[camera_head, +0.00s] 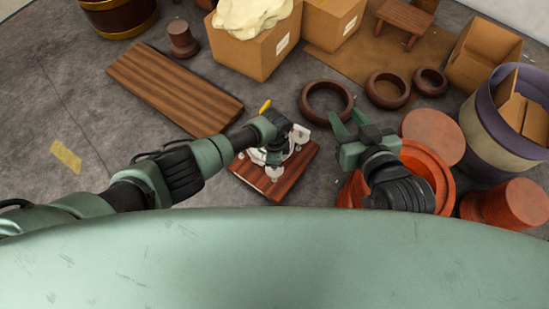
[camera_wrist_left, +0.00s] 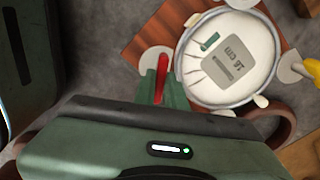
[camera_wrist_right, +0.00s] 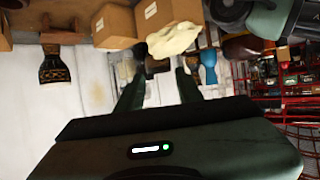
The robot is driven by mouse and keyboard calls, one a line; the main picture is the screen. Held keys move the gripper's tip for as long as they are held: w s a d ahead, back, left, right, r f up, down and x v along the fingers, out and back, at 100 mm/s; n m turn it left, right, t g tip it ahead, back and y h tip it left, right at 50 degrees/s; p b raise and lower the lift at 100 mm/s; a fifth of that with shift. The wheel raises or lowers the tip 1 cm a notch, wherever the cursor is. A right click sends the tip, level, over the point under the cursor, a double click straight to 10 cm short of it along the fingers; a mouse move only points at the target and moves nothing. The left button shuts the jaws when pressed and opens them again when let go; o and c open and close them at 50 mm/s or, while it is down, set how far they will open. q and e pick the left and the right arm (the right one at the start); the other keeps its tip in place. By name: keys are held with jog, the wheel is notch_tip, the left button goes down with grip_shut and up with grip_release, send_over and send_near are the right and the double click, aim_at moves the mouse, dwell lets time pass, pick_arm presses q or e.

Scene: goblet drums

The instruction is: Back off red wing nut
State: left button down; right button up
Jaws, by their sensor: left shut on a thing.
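The red wing nut (camera_wrist_left: 161,72) shows in the left wrist view as a red upright strip between the fingers of my left gripper (camera_wrist_left: 161,85), which is shut on it. Beside it lies a round white drumhead (camera_wrist_left: 228,58) in a metal ring, marked "16 cm". Both are on a brown wooden board (camera_wrist_left: 150,30) with pale discs near its edges. In the head view, my left gripper (camera_head: 273,157) reaches down over this board (camera_head: 278,188) and partly hides the drumhead. My right gripper (camera_head: 351,123) is open and empty, to the right of the board.
Brown rings (camera_head: 327,101) lie beyond the board. Orange-red drum parts (camera_head: 440,175) are close by my right arm. A striped plank (camera_head: 172,88) lies at left. A yellow-tipped tool (camera_wrist_left: 313,68) shows beside the drumhead.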

pick_arm(q)
jog(key=shift+n, duration=0.3)
pick_arm(e)
jog(key=shift+s+d+f+g, duration=0.25)
jog(key=shift+s+f+g, duration=0.25)
jog(key=shift+f, duration=0.2)
pick_arm(q)
jog(key=c, duration=1.5)
grip_release()
jog(key=shift+o, duration=0.2)
